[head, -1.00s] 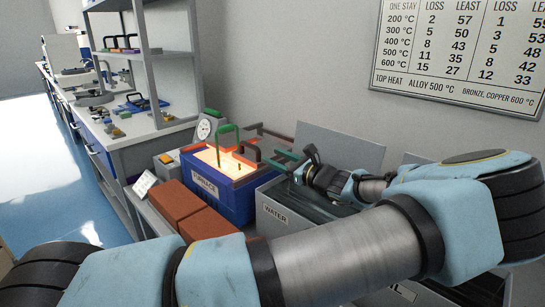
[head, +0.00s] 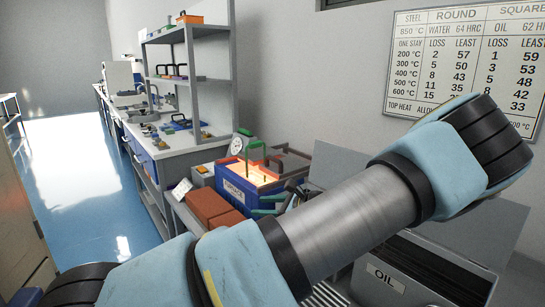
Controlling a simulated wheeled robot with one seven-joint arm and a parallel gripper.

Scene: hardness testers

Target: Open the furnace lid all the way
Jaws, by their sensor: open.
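The blue furnace (head: 236,190) stands left of centre with its label facing front. Its top is at least partly open, and an orange glow shows inside. My gripper (head: 267,205), with green fingertips, is open at the furnace's front right corner. It looks empty and holds no handle. My arm hides part of the area to its right.
Red-brown bricks (head: 210,207) lie left of the furnace, with a dial gauge (head: 237,146) behind. An oil tank (head: 420,275) stands front right, its label visible. A shelved bench (head: 190,125) runs along the left; the blue floor (head: 95,190) beyond is clear.

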